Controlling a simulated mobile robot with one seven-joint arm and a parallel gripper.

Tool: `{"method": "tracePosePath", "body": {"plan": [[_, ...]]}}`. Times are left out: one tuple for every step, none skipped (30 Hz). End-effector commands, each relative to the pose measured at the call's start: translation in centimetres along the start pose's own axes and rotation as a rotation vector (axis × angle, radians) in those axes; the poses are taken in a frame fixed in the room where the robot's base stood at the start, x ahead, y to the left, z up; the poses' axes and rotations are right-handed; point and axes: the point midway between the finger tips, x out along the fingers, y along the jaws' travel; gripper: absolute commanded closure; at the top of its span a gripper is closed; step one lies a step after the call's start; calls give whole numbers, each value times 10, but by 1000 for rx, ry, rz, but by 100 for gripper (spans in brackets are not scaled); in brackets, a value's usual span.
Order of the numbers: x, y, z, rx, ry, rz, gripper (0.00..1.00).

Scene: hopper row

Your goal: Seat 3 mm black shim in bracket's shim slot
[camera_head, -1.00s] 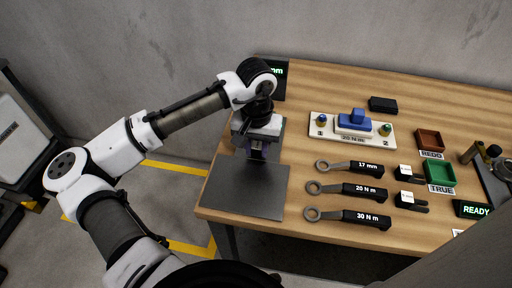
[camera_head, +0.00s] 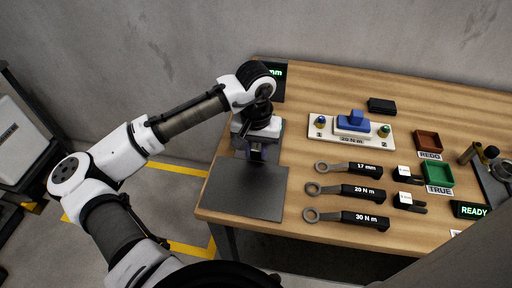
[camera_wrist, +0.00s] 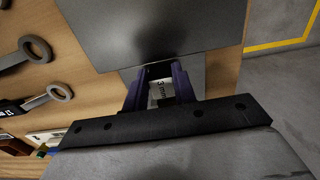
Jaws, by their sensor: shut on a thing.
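My gripper (camera_head: 256,155) is low over the rear part of a dark grey plate at the table's left end. In the wrist view, its two dark purple fingers (camera_wrist: 159,88) are shut on the shim (camera_wrist: 161,92), of which a white label reading "3 mm" shows between them. The rest of the shim is mostly hidden by the fingers, and I cannot tell whether it touches the plate. A blue stepped block (camera_head: 353,122), which looks like the bracket, sits on a cream base marked "20 N m". Its shim slot cannot be made out.
The dark grey plate (camera_head: 245,195) lies under my gripper. Several ring-ended wrenches (camera_head: 345,190) lie right of it. A black block (camera_head: 382,105), a brown tray (camera_head: 428,141) and a green tray (camera_head: 438,174) are farther right. A display (camera_head: 278,85) stands behind my gripper.

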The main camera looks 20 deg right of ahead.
Motion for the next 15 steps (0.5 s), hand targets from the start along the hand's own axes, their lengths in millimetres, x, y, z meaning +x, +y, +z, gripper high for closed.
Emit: {"method": "tracePosePath", "body": {"plan": [[-1,0,0,0,0,1,97],[-1,0,0,0,-1,1,97],[-1,0,0,0,-1,1,97],[-1,0,0,0,-1,0,97],[-1,0,0,0,-1,0,97],[-1,-1,0,-1,-1,0,97],[0,-1,-1,-1,-1,0,97],[0,-1,-2,-1,-1,0,97],[0,-1,-3,-1,-1,0,97],[0,0,-4,0,0,0,97],[0,0,-5,0,0,0,97],[0,0,-6,1,0,0,97],[-1,0,-8,1,0,0,97],[-1,0,-9,1,0,0,97],[-1,0,-10,0,0,0,97]]}}
